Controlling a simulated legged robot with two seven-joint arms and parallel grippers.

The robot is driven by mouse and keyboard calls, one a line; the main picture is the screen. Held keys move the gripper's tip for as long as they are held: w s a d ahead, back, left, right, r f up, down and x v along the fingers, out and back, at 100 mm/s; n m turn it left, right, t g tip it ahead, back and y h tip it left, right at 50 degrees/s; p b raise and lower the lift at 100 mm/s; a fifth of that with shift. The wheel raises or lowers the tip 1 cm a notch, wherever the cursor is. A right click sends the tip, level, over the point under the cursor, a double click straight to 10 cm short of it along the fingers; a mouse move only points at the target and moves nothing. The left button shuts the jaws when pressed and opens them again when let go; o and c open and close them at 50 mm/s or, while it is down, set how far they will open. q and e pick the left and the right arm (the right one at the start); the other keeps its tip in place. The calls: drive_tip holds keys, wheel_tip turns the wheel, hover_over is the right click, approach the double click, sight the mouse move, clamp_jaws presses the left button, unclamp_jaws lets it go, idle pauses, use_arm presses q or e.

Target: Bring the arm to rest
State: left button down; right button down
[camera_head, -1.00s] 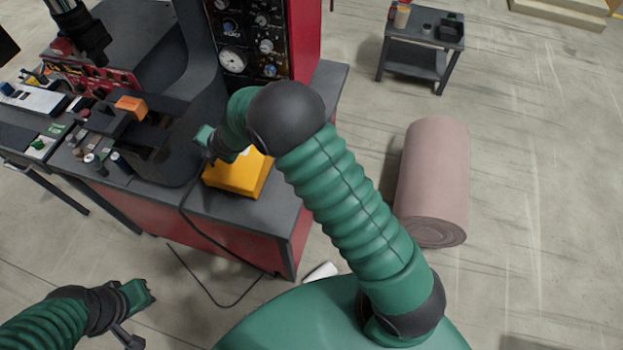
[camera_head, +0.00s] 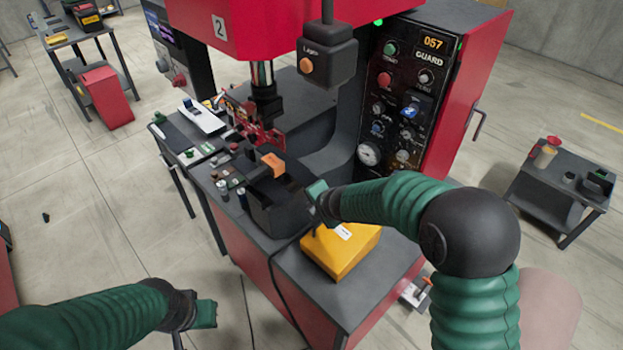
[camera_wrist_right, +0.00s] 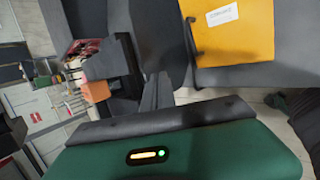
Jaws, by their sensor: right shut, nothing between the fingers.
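My right arm reaches in from the right in the head view, bent at a dark elbow. Its gripper (camera_head: 318,204) is shut and empty, over the press bench, beside the upper left of the yellow box (camera_head: 340,252). How far above the bench it is, I cannot tell. The right wrist view shows my green gripper housing with a small lit indicator across the bottom, and the yellow box (camera_wrist_right: 235,35) at the upper right. My left gripper (camera_head: 204,314) is at the lower left of the head view, over the floor and clear of the bench; its fingers are unclear.
The red press (camera_head: 265,25) and its control panel (camera_head: 405,95) stand behind the right gripper. A black fixture with an orange block (camera_head: 273,165) is left of it. A cable hangs over the bench front. A small side table (camera_head: 565,185) stands at the right; open floor lies left.

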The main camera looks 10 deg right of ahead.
drive_tip(key=s+d+f+m+g+h+b, duration=0.1)
drive_tip(key=s+d+m+h, duration=0.1)
drive_tip(key=s+d+m, duration=0.5)
drive_tip(key=s+d+f+m+g+h+b, duration=0.1)
drive_tip(key=s+d+m+g, duration=0.1)
drive_tip(key=s+d+m, duration=0.5)
drive_tip(key=s+a+f+m+g, duration=0.1)
drive_tip(key=s+f+m+g, duration=0.1)
drive_tip(key=s+m, duration=0.8)
drive_tip(key=s, duration=0.4)
drive_tip(key=shift+a+m+y+b, duration=0.3)
drive_tip(key=shift+a+b, duration=0.1)
drive_tip(key=shift+s+d, duration=0.15)
drive_tip(key=shift+d, duration=0.15)
drive_tip(key=shift+a, duration=0.2)
